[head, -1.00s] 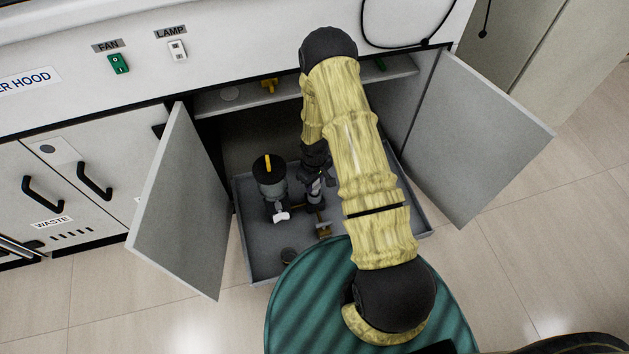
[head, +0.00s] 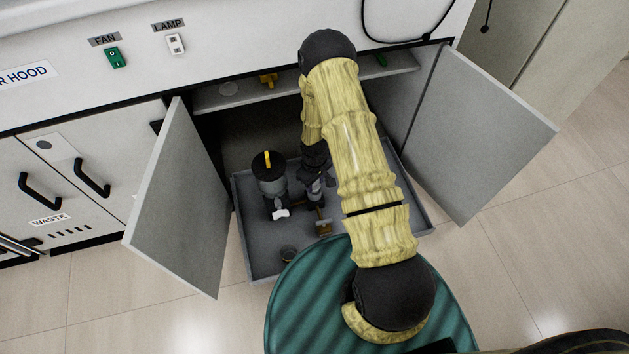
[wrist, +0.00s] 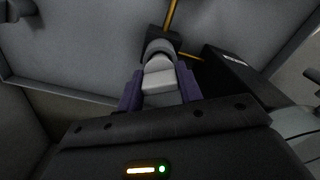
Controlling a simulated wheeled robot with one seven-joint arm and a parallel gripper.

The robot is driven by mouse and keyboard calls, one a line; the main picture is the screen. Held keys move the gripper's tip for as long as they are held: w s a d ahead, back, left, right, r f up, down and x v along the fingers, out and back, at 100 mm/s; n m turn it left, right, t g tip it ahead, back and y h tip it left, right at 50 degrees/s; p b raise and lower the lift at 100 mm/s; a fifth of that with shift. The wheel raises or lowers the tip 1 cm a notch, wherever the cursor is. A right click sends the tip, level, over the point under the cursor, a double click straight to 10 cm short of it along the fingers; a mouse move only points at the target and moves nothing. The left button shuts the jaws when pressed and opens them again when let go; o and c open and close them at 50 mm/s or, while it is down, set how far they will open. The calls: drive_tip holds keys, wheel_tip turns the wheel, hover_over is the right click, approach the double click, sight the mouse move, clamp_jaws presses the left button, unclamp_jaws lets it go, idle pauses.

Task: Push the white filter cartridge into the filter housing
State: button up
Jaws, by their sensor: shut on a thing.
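My gripper (wrist: 158,92) is shut on the white filter cartridge (wrist: 158,78), with a purple finger on each side of it. The cartridge's far end meets a grey rounded collar on a dark block, which looks like the filter housing (wrist: 160,45). I cannot tell how deep the cartridge sits in it. A brass rod or pipe runs away behind the block. In the head view my gripper (head: 316,172) points down into the grey tray (head: 258,262) inside the open cabinet. My arm hides part of the tray there, and the cartridge cannot be made out clearly.
A canister (head: 270,186) with a black lid and yellow handle stands just left of my gripper, with a white piece at its foot. Open doors flank the cabinet, left (head: 180,205) and right (head: 480,140).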

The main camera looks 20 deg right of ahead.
drive_tip(key=shift+f+b, duration=0.5)
drive_tip(key=shift+f, duration=0.4)
drive_tip(key=o, duration=1)
drive_tip(key=shift+o, duration=0.2)
wheel_tip(320, 180, up, 17)
drive_tip(key=p, duration=0.7)
drive_tip(key=shift+r, duration=0.2)
